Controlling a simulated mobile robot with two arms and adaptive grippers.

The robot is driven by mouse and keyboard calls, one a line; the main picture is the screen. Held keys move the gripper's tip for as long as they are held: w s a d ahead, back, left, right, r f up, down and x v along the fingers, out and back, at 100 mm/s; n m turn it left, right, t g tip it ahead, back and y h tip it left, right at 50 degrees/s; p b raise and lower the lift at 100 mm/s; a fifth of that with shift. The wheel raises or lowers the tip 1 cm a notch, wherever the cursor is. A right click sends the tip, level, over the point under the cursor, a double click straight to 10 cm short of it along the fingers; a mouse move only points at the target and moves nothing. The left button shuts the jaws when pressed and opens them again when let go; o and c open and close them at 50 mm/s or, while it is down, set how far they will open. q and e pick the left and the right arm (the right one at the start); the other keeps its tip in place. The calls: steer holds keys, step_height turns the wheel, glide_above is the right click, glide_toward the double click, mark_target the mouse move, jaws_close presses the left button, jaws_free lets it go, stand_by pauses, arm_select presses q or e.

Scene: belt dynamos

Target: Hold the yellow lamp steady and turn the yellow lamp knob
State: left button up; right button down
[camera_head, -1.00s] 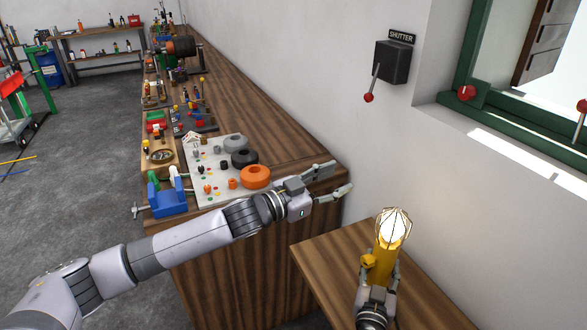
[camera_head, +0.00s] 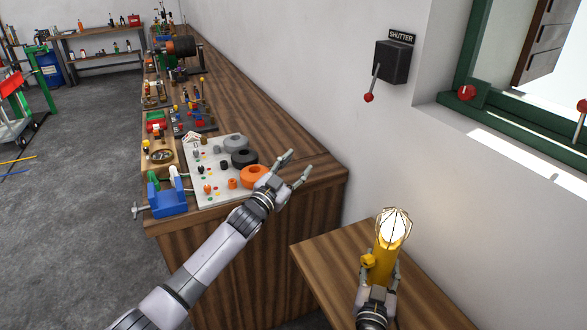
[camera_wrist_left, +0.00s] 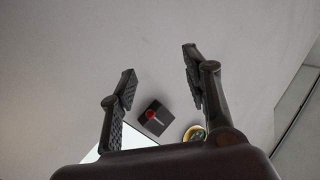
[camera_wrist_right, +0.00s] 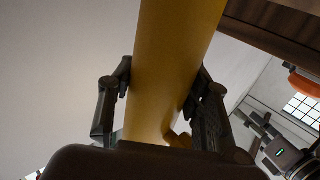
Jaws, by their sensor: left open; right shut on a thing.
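The yellow lamp (camera_head: 388,246) stands upright over the small wooden table at the lower right, its caged bulb (camera_head: 393,226) glowing white. Its yellow knob (camera_head: 368,261) sticks out on the left side of the body. My right gripper (camera_head: 377,283) is shut on the lamp body; in the right wrist view the fingers press both sides of the yellow tube (camera_wrist_right: 170,70). My left gripper (camera_head: 298,166) is open and empty above the long bench's near end, left of the lamp and apart from it. The left wrist view (camera_wrist_left: 158,85) shows nothing between its fingers.
The long bench (camera_head: 265,115) carries a pale board (camera_head: 208,190) with an orange ring (camera_head: 255,177) and dark and grey rings. A blue vise (camera_head: 168,200) sits at its corner. A shutter box (camera_head: 392,62) with a red-knobbed lever hangs on the wall. The small table (camera_head: 320,254) has bare wood left of the lamp.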

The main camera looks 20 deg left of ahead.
arm_select(q)
steer(key=shift+a+f, duration=0.3)
steer(key=shift+f, duration=0.05)
steer(key=m+g+h, duration=0.2)
steer(key=g+h, duration=0.5)
steer(key=h, duration=0.2)
glide_toward(364, 263)
steer(key=x, duration=0.9)
steer(key=shift+w+d+f, duration=0.15)
steer(key=shift+w, duration=0.05)
steer(key=shift+c, duration=0.4)
jaws_close()
